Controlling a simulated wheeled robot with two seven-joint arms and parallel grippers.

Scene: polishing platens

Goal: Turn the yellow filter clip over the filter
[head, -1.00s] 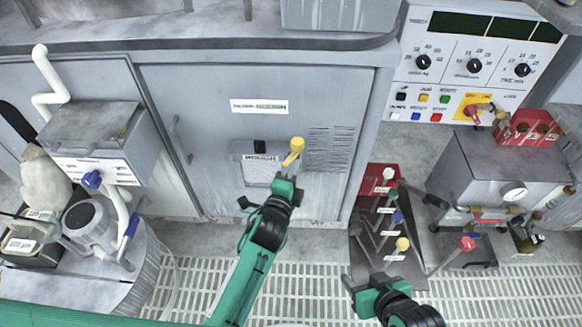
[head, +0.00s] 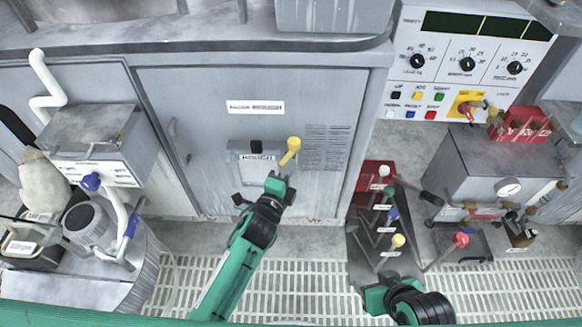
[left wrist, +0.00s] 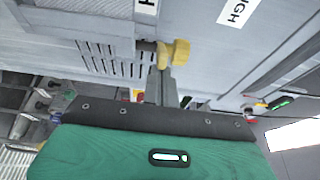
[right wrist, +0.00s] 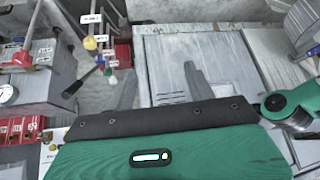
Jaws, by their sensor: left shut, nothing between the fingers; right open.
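The yellow clip (head: 291,150) stands tilted at the right edge of a grey square fitting (head: 256,170) with a label, taken as the filter, on the cabinet door. The clip is beside the fitting, not across its face. In the left wrist view the yellow clip (left wrist: 174,53) is right at my fingertips. My left gripper (head: 277,180) is shut and empty, just below the clip; whether it touches cannot be told. My right gripper (head: 372,285) is open and empty, low at the right; its spread fingers show in the right wrist view (right wrist: 160,85).
A rack of coloured-knob levers (head: 381,235) stands right, near my right gripper. A grey box with a gauge (head: 490,165) is further right; a control panel (head: 465,70) is above. The grated floor (head: 300,285) is open between my arms.

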